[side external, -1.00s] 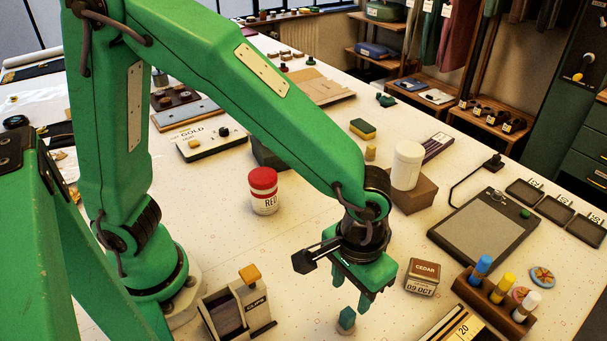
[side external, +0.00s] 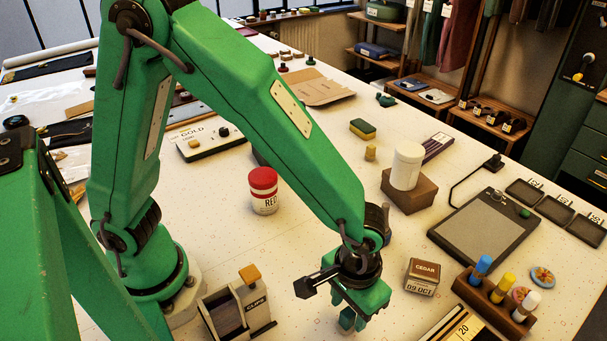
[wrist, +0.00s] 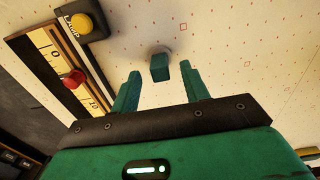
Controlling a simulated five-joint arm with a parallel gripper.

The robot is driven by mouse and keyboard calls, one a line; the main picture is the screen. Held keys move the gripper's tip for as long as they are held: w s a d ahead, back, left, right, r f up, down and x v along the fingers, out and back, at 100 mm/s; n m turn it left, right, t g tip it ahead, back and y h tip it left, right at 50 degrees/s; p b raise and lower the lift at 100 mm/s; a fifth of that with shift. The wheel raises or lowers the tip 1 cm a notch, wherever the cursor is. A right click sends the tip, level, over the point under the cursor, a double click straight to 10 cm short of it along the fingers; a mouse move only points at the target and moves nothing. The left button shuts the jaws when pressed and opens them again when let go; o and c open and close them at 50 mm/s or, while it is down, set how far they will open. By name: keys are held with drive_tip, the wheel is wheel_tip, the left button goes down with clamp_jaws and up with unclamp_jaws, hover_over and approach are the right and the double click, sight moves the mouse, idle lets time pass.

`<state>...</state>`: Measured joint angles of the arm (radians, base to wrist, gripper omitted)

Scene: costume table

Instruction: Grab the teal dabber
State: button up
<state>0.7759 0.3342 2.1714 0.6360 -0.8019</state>
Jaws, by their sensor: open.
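The teal dabber (wrist: 160,68) is a small teal block on a round grey base. In the wrist view it stands on the table just beyond and between the fingertips, with a gap on each side. My gripper (wrist: 158,82) is open and empty, its two green fingers pointing down at the dabber. In the side view my gripper (side external: 350,308) is low over the dabber (side external: 346,319), and the fingers partly hide it. I cannot tell whether the fingertips reach down past its top.
A CEDAR box (side external: 422,277) and a rack of capped markers (side external: 494,302) stand to the right. A clips box (side external: 238,308) stands to the left. A red-lidded jar (side external: 263,191) stands behind. The table around the dabber is clear.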

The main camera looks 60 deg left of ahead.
drive_tip(key=shift+f, duration=1)
clamp_jaws()
